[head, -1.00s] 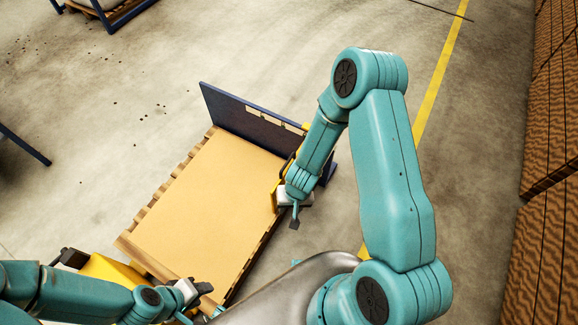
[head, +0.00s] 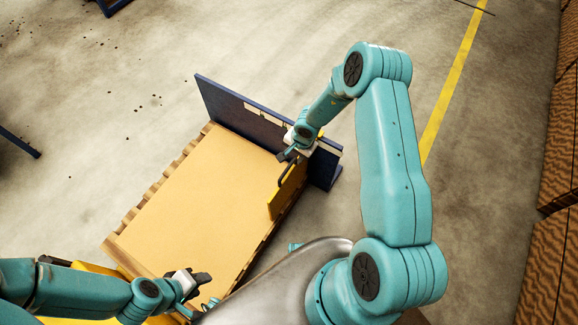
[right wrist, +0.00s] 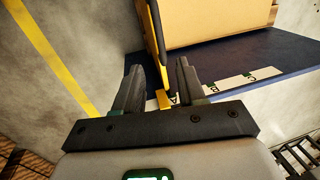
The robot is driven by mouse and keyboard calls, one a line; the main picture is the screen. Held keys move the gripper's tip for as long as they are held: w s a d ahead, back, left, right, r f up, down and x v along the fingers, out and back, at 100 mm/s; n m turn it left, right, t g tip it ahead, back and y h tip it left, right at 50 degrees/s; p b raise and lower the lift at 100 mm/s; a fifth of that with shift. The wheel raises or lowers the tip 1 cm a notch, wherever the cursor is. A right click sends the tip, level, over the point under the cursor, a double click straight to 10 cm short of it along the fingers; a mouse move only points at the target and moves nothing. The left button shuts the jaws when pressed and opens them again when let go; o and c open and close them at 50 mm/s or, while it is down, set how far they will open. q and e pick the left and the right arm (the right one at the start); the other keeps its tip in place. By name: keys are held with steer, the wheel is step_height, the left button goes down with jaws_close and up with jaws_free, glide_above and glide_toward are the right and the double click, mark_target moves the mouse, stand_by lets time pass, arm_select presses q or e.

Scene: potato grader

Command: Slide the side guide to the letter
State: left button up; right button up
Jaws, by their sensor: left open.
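The side guide (head: 287,192) is a yellow plate with a black handle, standing at the right edge of the tan board (head: 205,195). In the right wrist view its black bar (right wrist: 156,35) and yellow pointer (right wrist: 165,98) show beyond and between my right fingers. Letter labels (right wrist: 212,88) line the dark blue rail (right wrist: 285,55); A, at the pointer, and C are readable. My right gripper (head: 284,156) is open, above the guide near the rail; the right wrist view also shows it (right wrist: 157,88). I see no grip on the handle. My left gripper (head: 203,282) is open at the board's near edge.
The dark blue rail (head: 225,101) stands upright along the board's far edge. Stacked brown slatted crates (head: 558,150) are at the far right. A yellow floor line (head: 455,85) runs between. The floor beyond the rail is largely clear.

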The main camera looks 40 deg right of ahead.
mark_target(289, 167)
steer(key=f, duration=0.3)
steer(key=w+f+b, duration=0.1)
steer(key=f, duration=0.1)
steer(key=f+b, duration=0.1)
steer(key=f, duration=0.2)
steer(key=shift+w+a+f, duration=0.25)
steer(key=shift+a+f, duration=0.05)
steer(key=shift+a, duration=0.1)
steer(key=shift+w+f, duration=0.1)
steer(key=shift+f, duration=0.3)
jaws_close()
